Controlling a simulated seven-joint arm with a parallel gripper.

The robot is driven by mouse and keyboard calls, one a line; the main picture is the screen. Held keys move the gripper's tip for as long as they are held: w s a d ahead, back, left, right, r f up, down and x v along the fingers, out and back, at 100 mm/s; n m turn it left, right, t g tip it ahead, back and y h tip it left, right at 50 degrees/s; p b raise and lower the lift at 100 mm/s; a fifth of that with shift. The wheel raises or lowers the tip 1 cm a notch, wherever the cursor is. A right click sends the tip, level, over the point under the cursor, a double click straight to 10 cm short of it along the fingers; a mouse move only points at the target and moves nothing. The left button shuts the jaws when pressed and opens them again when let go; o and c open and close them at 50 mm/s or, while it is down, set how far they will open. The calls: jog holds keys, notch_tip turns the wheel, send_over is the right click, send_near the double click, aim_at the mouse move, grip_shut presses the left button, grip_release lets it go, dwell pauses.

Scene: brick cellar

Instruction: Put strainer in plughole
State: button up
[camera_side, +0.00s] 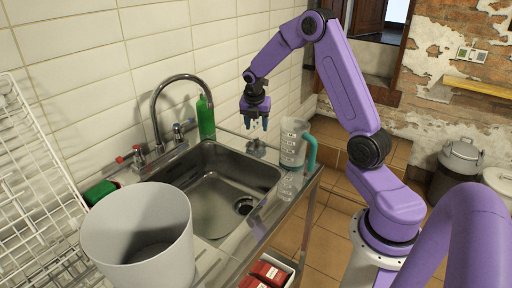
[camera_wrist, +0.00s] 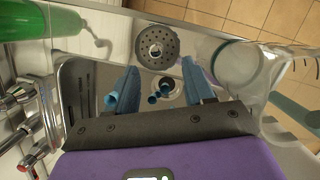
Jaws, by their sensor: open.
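The strainer (camera_wrist: 157,47) is a round grey metal disc with small holes and a central knob. It lies on the metal counter at the sink's edge; in the side view the strainer (camera_side: 255,148) is small and its detail is hard to make out. My gripper (camera_side: 254,126) is open and empty above it, pointing down. In the wrist view my gripper (camera_wrist: 158,68) has its blue fingers apart, with the strainer just beyond the tips. The plughole (camera_side: 243,205) is a dark round drain in the steel sink (camera_side: 190,195). Fingers partly hide the wrist view of the sink.
A green bottle (camera_side: 206,117) and the tap (camera_side: 155,110) stand behind the sink. A grey-white bin (camera_side: 140,245) and dish rack (camera_side: 30,180) are at left.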

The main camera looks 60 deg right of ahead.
aim_at(256, 138)
jog(key=shift+w+x, duration=0.15)
jog(key=shift+x, duration=1.45)
jog(key=shift+w+x, duration=0.1)
jog(key=shift+x, duration=1.5)
grip_shut()
